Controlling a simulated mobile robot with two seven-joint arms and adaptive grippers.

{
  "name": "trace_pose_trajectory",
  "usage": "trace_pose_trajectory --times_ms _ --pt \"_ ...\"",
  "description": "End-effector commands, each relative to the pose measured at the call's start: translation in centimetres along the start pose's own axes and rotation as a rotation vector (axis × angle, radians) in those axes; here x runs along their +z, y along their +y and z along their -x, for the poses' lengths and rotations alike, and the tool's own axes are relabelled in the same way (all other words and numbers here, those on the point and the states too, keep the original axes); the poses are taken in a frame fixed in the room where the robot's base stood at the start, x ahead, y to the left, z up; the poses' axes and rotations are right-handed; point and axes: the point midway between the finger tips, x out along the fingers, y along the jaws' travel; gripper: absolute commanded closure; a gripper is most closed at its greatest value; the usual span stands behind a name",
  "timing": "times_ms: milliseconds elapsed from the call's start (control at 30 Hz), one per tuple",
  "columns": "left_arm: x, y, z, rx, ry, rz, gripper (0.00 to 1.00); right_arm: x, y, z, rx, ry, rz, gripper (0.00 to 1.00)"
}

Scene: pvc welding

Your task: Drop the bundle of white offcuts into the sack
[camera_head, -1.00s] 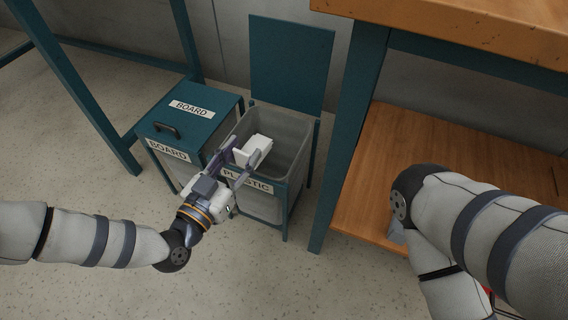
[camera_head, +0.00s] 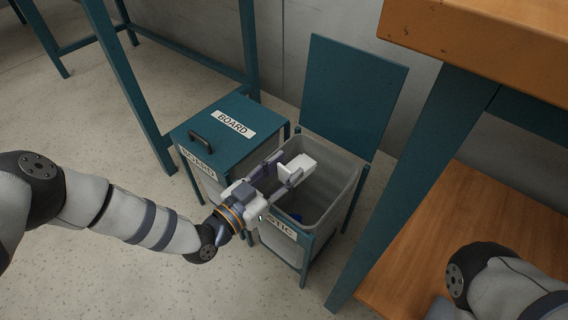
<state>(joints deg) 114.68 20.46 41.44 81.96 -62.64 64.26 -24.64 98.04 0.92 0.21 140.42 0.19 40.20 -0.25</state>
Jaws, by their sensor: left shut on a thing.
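The bundle of white offcuts (camera_head: 297,167) is a pale block between the fingers of my left gripper (camera_head: 284,172), which is shut on it. The gripper reaches in over the front left part of the open sack (camera_head: 338,166), a translucent grey liner in a teal frame with a PLASTIC label partly hidden by my gripper. The bundle is above the sack's opening, near its left side. Something small and blue (camera_head: 297,216) shows low inside the sack. My right arm shows at the lower right, but its gripper is outside the picture.
The sack's teal lid (camera_head: 352,95) stands open behind it. A shut teal BOARD bin (camera_head: 207,149) with a black handle stands close on the left. A wooden bench (camera_head: 500,30) with a lower shelf (camera_head: 450,220) is on the right. The floor in front is clear.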

Motion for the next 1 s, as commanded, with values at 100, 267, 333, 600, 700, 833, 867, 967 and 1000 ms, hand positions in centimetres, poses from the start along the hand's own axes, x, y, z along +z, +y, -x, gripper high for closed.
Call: trace_pose_trajectory --times_ms 100,267,333,600,700,833,867,967,1000 --pt "0.3 0.0 0.0 0.0 0.002 -0.001 0.92 0.0 0.0 -0.2 0.001 -0.006 0.0 1.0" --pt "0.1 0.0 -0.1 0.0 0.003 -0.002 0.6 0.0 0.0 -0.1 0.001 -0.005 0.0 1.0" --pt "0.1 0.0 0.0 0.0 0.003 -0.002 0.44 0.0 0.0 -0.1 0.001 -0.005 0.0 1.0" --pt "0.2 0.0 0.0 0.0 0.001 -0.002 0.41 0.0 0.0 -0.1 0.001 -0.004 -0.001 1.0" --pt "0.2 0.0 0.5 0.0 0.0 -0.002 0.41 0.0 0.0 -0.1 0.001 -0.004 -0.001 1.0" --pt "0.2 -0.1 3.3 -0.003 -0.001 0.001 0.41 0.0 0.0 -0.1 0.001 -0.004 -0.001 1.0" --pt "0.2 -0.1 4.2 -0.001 -0.002 -0.001 0.41 0.0 0.0 -0.1 0.001 -0.004 -0.001 1.0" --pt "0.2 -0.1 7.0 -0.002 -0.002 0.0 0.41 0.0 0.0 -0.1 0.001 -0.004 -0.001 1.0" --pt "0.2 -0.1 8.0 -0.001 -0.001 -0.001 0.41 0.0 0.0 -0.1 0.001 -0.004 -0.001 1.0"
